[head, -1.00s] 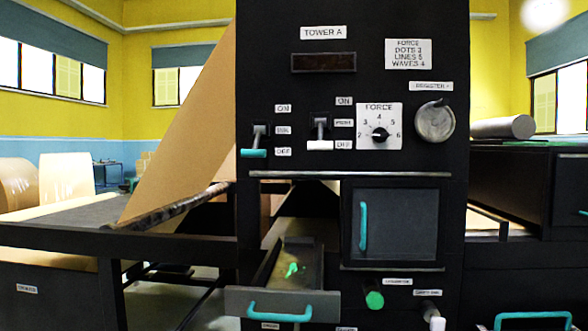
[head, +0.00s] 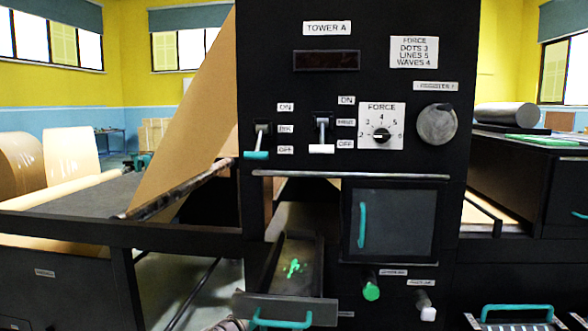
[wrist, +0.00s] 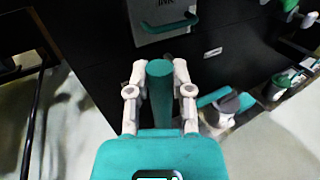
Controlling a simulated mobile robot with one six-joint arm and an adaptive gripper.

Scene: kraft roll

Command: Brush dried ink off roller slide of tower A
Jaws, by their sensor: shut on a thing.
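Tower A (head: 345,100) is a tall black panel in the head view. A slide (head: 283,308) with a teal handle stands pulled out low on its left side. A bright green ink mark (head: 294,267) lies on its dark inner surface. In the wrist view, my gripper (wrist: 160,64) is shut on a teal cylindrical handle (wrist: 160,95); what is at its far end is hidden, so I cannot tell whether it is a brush. A front with a teal handle, labelled INK (wrist: 165,20), is just beyond the gripper.
Two lever switches (head: 257,142) and a force dial (head: 381,126) are on the panel. A green knob (head: 371,291) and a white-tipped knob (head: 428,312) stick out beside the slide. The wrist view shows several items at right, including a green-and-white container (wrist: 277,87).

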